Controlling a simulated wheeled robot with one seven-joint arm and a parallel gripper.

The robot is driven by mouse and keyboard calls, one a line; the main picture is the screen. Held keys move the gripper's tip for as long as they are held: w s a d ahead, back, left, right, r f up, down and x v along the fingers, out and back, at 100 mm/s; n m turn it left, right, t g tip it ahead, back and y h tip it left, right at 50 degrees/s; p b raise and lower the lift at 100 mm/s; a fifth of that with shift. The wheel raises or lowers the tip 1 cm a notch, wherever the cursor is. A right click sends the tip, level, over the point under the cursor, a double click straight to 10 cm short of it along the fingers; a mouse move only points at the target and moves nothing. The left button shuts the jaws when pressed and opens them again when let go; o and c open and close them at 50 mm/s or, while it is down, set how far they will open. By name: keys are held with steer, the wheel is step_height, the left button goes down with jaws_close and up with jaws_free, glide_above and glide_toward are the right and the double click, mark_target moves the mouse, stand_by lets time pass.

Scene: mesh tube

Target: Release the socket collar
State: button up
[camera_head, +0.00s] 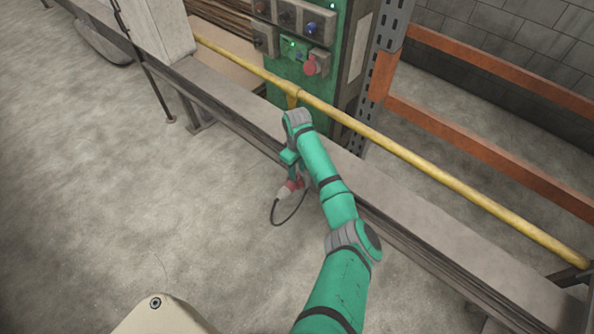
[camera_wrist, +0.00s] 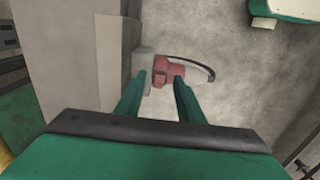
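A red and light-grey cable connector (camera_head: 289,188) with a red collar and a black cable shows in the head view, just below the end of my arm. My two green fingers stand apart. A gap shows between the left finger and the red part, while the right fingertip overlaps it in view. I cannot tell whether that fingertip touches it. A red round socket (camera_head: 312,66) sits on the green cabinet.
A yellow rail (camera_head: 400,155) runs diagonally above a long grey ledge (camera_head: 235,110) beside my arm. The green cabinet (camera_head: 345,75) with knobs and lights stands behind it. Orange rack beams (camera_head: 480,150) are at the right.

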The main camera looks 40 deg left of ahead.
steer(key=shift+f, duration=0.25)
jaws_close()
steer(key=shift+a, duration=0.1)
steer(key=shift+w+a+h, duration=0.1)
steer(key=shift+a+h, duration=0.45)
steer(key=shift+h, duration=0.35)
steer(key=shift+a, duration=0.1)
jaws_free()
